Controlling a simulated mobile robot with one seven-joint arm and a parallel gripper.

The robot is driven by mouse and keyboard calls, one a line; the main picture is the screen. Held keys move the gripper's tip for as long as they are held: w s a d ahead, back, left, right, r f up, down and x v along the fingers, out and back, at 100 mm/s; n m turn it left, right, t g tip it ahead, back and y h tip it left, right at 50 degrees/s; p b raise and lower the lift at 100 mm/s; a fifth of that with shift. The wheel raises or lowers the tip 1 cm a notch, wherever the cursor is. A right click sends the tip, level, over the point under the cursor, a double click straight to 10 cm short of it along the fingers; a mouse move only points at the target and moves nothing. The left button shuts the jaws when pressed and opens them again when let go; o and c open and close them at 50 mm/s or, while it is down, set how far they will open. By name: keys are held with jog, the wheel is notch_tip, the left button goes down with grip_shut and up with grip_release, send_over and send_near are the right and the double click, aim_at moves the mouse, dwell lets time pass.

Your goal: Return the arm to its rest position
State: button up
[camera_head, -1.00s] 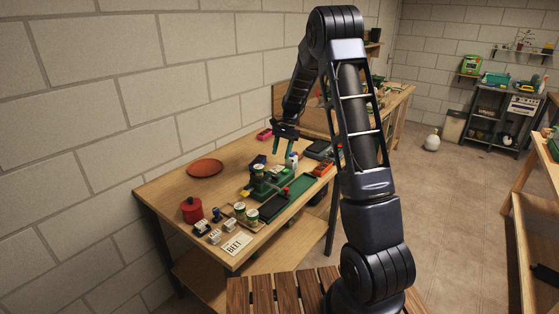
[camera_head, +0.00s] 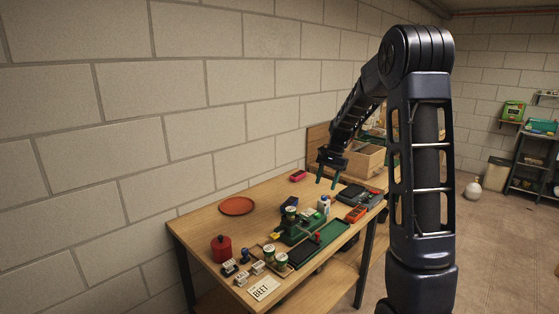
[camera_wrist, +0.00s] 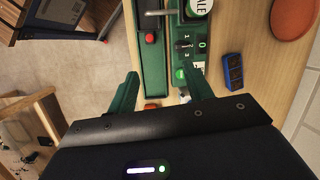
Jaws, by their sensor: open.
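My gripper (camera_head: 327,179) hangs above the far part of the wooden workbench (camera_head: 203,218) in the head view, pointing down. Its two green fingers are apart with nothing between them. In the wrist view my gripper (camera_wrist: 165,88) also shows open and empty, with a green machine (camera_wrist: 187,45) and its tray beyond the fingers. My arm is raised and bent at the elbow, reaching forward and left over the bench.
On the bench are a terracotta saucer (camera_head: 237,206), a red canister (camera_head: 222,248), a green seeding machine (camera_head: 303,230), a BEET card (camera_head: 263,289) and a red-orange box (camera_head: 356,214). A wooden crate (camera_head: 360,160) stands behind. Bare bench surrounds the saucer.

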jog(key=s+d+r+n+t+h, duration=0.1)
jog(key=s+d+r+n+t, duration=0.15)
jog(key=s+r, duration=0.45)
jog(key=s+d+r+n+t, duration=0.1)
jog(key=s+d+r, duration=0.25)
jog(key=s, duration=0.75)
jog(key=s+d+n+t+h, duration=0.2)
jog(key=s+d+n+t, duration=0.1)
jog(key=s, duration=1.2)
jog(key=shift+n, duration=0.35)
